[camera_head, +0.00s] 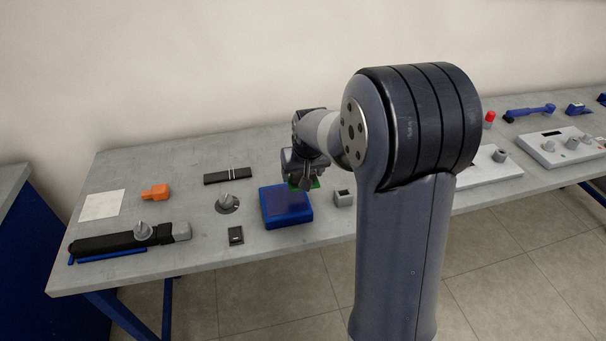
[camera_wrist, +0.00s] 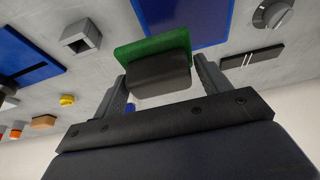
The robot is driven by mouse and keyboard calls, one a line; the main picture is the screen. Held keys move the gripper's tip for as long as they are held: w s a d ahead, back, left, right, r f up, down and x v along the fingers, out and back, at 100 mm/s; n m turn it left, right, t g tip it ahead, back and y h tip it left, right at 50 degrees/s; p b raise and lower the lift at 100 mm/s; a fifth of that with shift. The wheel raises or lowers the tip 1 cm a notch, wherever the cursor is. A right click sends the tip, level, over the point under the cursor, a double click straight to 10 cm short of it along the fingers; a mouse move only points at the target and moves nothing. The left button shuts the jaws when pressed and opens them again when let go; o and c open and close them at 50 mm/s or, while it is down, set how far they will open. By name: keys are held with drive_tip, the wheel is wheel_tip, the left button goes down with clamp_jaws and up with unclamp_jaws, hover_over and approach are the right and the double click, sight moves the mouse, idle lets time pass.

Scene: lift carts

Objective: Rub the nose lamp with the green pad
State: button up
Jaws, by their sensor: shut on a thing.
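My gripper (camera_head: 303,178) is over the bench, just behind the blue box. In the wrist view, my gripper (camera_wrist: 160,78) is shut on the black grip of the green pad (camera_wrist: 152,46). The pad's green edge also shows under the gripper in the head view (camera_head: 314,184). The pad is near the blue box (camera_head: 286,206); I cannot tell whether it touches anything. The blue box also shows in the wrist view (camera_wrist: 186,16). I cannot tell which thing is the nose lamp.
A grey square socket block (camera_head: 343,198) stands right of the blue box. A grey dial (camera_head: 227,203), a black bar (camera_head: 228,176) and a small black switch (camera_head: 236,236) lie left. An orange piece (camera_head: 156,192) is farther left. My arm hides part of the bench.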

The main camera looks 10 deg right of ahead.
drive_tip(key=shift+r+p, duration=0.85)
drive_tip(key=shift+r, duration=0.7)
drive_tip(key=shift+w+f, duration=0.1)
